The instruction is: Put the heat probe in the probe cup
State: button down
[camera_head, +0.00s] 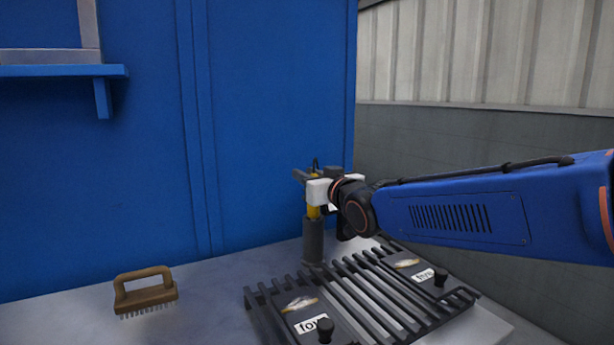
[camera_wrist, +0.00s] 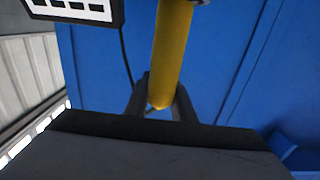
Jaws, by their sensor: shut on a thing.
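The heat probe has a yellow handle (camera_head: 313,212), seen in the head view just above a dark upright cylinder, which looks like the probe cup (camera_head: 313,241). My gripper (camera_head: 312,184) is shut on the probe and holds it upright over the cup. The probe's lower end meets the cup's top edge in the picture; I cannot tell whether its tip is inside. In the wrist view the yellow handle (camera_wrist: 172,50) stands between the dark fingers (camera_wrist: 160,103). A thin black cable hangs beside it.
A black slatted grill (camera_head: 365,290) with labelled plates and black knobs lies in front of the cup. A wooden-handled brush (camera_head: 146,292) stands on the grey counter (camera_head: 205,285) at left. A blue wall (camera_head: 270,110) rises close behind. The counter between brush and grill is clear.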

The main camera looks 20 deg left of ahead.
jog(key=shift+f, duration=0.1)
jog(key=c, duration=1.5)
grip_release()
jog(key=v, duration=1.2)
